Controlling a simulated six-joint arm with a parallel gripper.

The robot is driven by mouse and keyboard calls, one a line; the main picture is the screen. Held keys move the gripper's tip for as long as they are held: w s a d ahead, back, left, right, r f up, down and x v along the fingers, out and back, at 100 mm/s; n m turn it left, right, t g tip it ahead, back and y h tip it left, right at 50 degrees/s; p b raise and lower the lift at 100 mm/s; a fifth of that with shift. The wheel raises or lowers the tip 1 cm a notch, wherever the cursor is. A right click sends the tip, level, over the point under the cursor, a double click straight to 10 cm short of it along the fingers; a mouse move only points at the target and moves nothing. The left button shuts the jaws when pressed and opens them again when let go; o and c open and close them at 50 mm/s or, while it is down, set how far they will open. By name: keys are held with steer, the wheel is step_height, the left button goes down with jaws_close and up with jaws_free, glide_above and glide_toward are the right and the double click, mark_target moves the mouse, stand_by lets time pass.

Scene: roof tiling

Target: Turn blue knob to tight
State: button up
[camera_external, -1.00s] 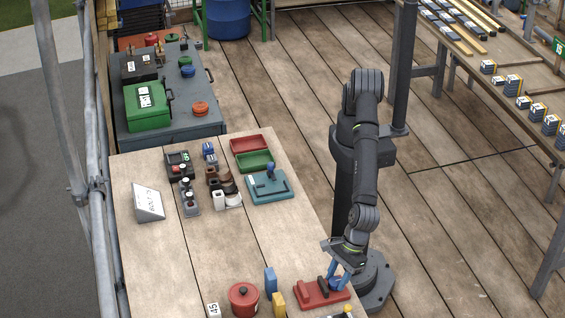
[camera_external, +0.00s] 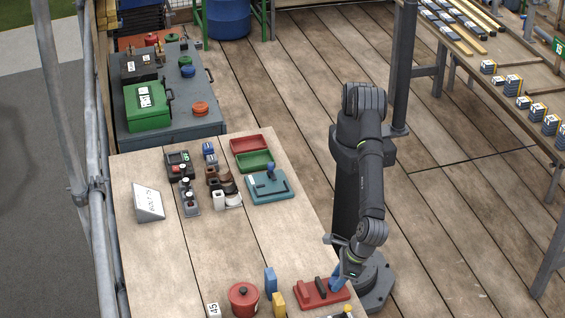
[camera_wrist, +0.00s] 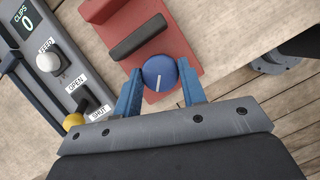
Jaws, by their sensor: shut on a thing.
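The blue knob (camera_wrist: 160,73) is round with a white pointer line and sits at the end of a red block-like fixture (camera_wrist: 164,40) in the wrist view. The pointer line runs down and slightly left of straight in that view. My gripper (camera_wrist: 160,82) has its two blue fingers on either side of the knob, shut on it. In the external view my gripper (camera_external: 338,280) is at the right end of the red fixture (camera_external: 315,293), by the table's right edge. The knob is hidden there behind the fingers. No mark for tight is readable.
A dark bar (camera_wrist: 139,37) stands on the red fixture beside the knob. A grey panel (camera_wrist: 40,50) with a clips counter, a white knob and a yellow knob lies to the left in the wrist view. A red pot (camera_external: 243,297) stands left of the fixture.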

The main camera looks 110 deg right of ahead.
steer(key=shift+m, duration=0.4)
steer(key=o, duration=0.7)
steer(key=v, duration=1.7)
steer(key=shift+a+r, duration=0.2)
steer(key=shift+r, duration=0.1)
steer(key=shift+w, duration=0.1)
